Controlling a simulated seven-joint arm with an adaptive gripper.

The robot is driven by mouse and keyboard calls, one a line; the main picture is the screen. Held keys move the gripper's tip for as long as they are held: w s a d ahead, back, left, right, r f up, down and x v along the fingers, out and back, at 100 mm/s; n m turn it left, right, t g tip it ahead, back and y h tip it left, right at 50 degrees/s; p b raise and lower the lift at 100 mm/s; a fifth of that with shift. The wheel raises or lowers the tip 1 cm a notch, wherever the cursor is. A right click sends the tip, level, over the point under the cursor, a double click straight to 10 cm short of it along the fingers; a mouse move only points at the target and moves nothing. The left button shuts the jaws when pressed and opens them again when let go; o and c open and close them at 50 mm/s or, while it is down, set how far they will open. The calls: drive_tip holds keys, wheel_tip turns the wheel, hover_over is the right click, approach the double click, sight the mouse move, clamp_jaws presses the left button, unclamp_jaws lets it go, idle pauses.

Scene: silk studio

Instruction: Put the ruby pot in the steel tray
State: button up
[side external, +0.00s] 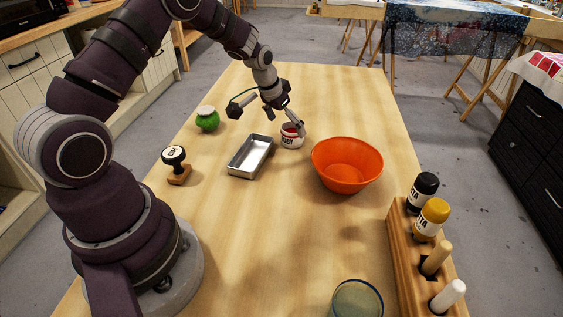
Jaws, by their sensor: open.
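The ruby pot (291,141) is a small jar with a white label and a red band near the top. It stands upright on the table, just right of the steel tray. The steel tray (238,170) is a shallow, rectangular metal tray, and it looks empty. My gripper (285,122) is open, with its fingers at the top of the ruby pot. One finger overlaps the pot's upper right side in the picture; I cannot tell whether it touches. Part of the pot's rim is hidden by the gripper.
An orange bowl (346,166) stands right of the pot. A wooden rack (401,240) with bottles and a glass (356,300) are at front right. The table's front middle is clear.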

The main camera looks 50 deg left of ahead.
sight(292, 129)
drive_tip(key=x, duration=0.4)
drive_tip(key=shift+w+a, duration=0.25)
drive_tip(key=shift+w, duration=0.15)
drive_tip(key=c, duration=1.3)
drive_tip(key=shift+r, duration=0.55)
drive_tip(key=v, duration=0.2)
drive_tip(key=shift+d+r, duration=0.1)
drive_tip(key=shift+r, duration=0.3)
drive_tip(key=s+d, duration=0.1)
drive_tip(key=s, duration=0.3)
drive_tip(key=s+d+r, duration=0.1)
drive_tip(key=s+d, duration=0.1)
drive_tip(key=s, duration=0.3)
drive_tip(key=s+d, duration=0.1)
drive_tip(key=s, duration=0.3)
drive_tip(key=shift+s+d+r, duration=0.15)
drive_tip(key=shift+s+d, duration=0.05)
drive_tip(key=shift+s+r, duration=0.1)
drive_tip(key=shift+s, duration=0.1)
drive_tip(key=w+a+r+n+y, duration=0.2)
drive_tip(key=w+a+r+n, duration=0.1)
drive_tip(key=a+r+n, duration=0.15)
drive_tip(key=shift+g, duration=0.3)
drive_tip(key=f, duration=0.7)
drive_tip(key=shift+w+a, duration=0.3)
drive_tip(key=shift+a, duration=0.1)
